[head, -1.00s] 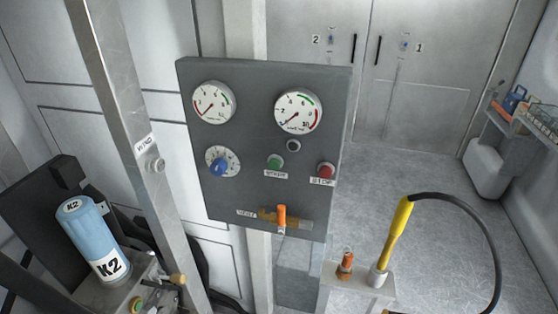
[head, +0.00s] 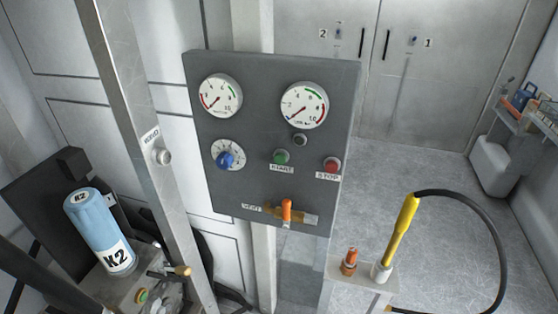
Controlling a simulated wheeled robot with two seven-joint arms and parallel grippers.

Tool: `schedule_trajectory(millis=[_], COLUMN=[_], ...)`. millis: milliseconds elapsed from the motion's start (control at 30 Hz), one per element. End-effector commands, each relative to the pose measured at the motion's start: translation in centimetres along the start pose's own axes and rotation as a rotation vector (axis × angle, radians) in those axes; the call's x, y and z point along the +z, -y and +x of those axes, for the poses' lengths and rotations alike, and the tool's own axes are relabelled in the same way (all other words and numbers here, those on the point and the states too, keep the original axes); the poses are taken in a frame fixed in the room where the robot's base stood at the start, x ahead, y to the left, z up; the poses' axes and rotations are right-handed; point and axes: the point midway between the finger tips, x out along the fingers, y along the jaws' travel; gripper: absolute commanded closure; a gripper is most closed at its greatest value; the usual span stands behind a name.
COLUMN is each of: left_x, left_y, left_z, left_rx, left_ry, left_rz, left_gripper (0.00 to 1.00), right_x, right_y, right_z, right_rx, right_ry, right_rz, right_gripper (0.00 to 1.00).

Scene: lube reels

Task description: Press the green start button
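The green start button (head: 281,157) sits on the dark grey control panel (head: 250,185), above a label reading START. The red stop button (head: 331,166) is to its right, above a STOP label. A blue knob (head: 226,160) on a white dial is to its left. Two round gauges, the left one (head: 220,95) and the right one (head: 304,106), are in the upper part of the panel. Neither of my grippers shows in the head view.
An orange-handled valve (head: 287,210) is low on the panel. A metal post (head: 140,130) stands left of it, near a blue K2 cylinder (head: 100,232). A yellow nozzle (head: 402,230) with a black hose stands at lower right. Open floor (head: 440,180) lies behind it.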

Motion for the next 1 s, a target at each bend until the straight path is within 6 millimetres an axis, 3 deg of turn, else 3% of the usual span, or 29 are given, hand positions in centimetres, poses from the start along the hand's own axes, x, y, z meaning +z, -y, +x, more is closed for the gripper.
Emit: schedule_trajectory(millis=[33, 233, 1000], left_x=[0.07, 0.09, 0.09], left_y=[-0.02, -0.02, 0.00], left_z=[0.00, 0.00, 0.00], left_rx=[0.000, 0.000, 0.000], left_ry=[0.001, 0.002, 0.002], left_rz=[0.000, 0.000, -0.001], left_gripper=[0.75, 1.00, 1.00], right_x=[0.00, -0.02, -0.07], right_y=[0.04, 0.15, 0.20], right_z=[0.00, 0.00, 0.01], right_rx=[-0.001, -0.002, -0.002], right_ry=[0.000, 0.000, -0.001], right_rz=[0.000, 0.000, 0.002], right_gripper=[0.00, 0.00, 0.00])
